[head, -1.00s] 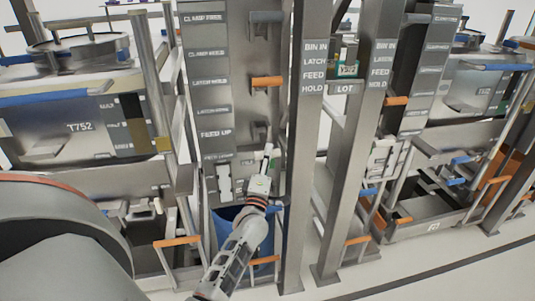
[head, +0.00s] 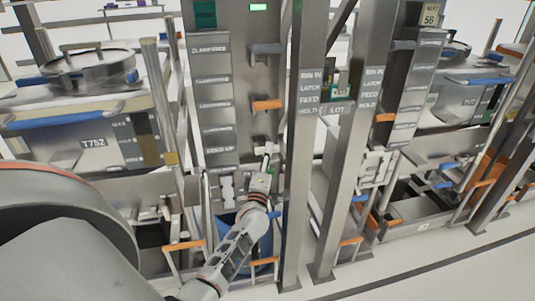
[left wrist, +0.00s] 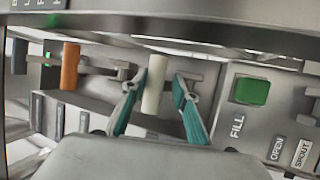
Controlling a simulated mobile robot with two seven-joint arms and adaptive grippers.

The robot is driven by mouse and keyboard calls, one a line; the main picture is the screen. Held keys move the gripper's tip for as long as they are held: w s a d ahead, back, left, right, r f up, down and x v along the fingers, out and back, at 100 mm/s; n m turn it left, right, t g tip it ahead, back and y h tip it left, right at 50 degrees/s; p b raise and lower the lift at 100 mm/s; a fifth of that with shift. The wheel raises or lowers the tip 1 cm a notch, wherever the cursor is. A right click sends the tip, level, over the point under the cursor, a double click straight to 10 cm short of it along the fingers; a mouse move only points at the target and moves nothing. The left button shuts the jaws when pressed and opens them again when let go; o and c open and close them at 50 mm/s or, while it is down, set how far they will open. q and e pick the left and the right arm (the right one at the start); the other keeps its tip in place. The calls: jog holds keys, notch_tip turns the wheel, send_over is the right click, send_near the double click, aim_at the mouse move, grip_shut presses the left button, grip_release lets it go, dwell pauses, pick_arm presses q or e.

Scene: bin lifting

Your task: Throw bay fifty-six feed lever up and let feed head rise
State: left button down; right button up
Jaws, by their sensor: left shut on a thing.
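The feed lever has a cream-white handle (left wrist: 154,90), seen in the left wrist view between my teal fingers. My left gripper (left wrist: 159,92) is shut on it. In the head view my left gripper (head: 267,157) is at the panel (head: 238,100), below the orange handle (head: 267,104) and about level with the lower label, which seems to read FEED UP. The gripper mostly hides the lever there. The feed head cannot be made out. The teal bay sign (head: 204,14) is too blurred to read. My right gripper is not in view.
A grey handle (head: 266,49) sits above the orange one. A steel post (head: 300,180) stands close right of my left arm. A blue bin (head: 264,247) is below. A green button (left wrist: 251,91) sits beside the lever in the wrist view. Bin T752 (head: 95,143) stands left.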

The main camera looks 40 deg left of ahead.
pick_arm(q)
jog(key=shift+w+a+r+y, duration=0.15)
jog(key=shift+a+r, duration=0.15)
jog(key=shift+r, duration=0.35)
jog(key=shift+w+a+r+y, duration=0.15)
jog(key=shift+a+r, duration=0.15)
jog(key=shift+r, duration=0.3)
jog(key=c, duration=1.8)
grip_release()
jog(key=shift+c, duration=0.2)
jog(key=shift+w+a+f, duration=0.15)
jog(key=shift+w+f, duration=0.05)
jog(key=shift+s+d+f, duration=0.2)
jog(key=shift+s+f, duration=0.05)
jog(key=shift+s, duration=0.05)
jog(key=v, duration=1.2)
jog(key=shift+w+f, duration=0.15)
jog(key=shift+f, duration=0.25)
jog(key=shift+d, duration=0.1)
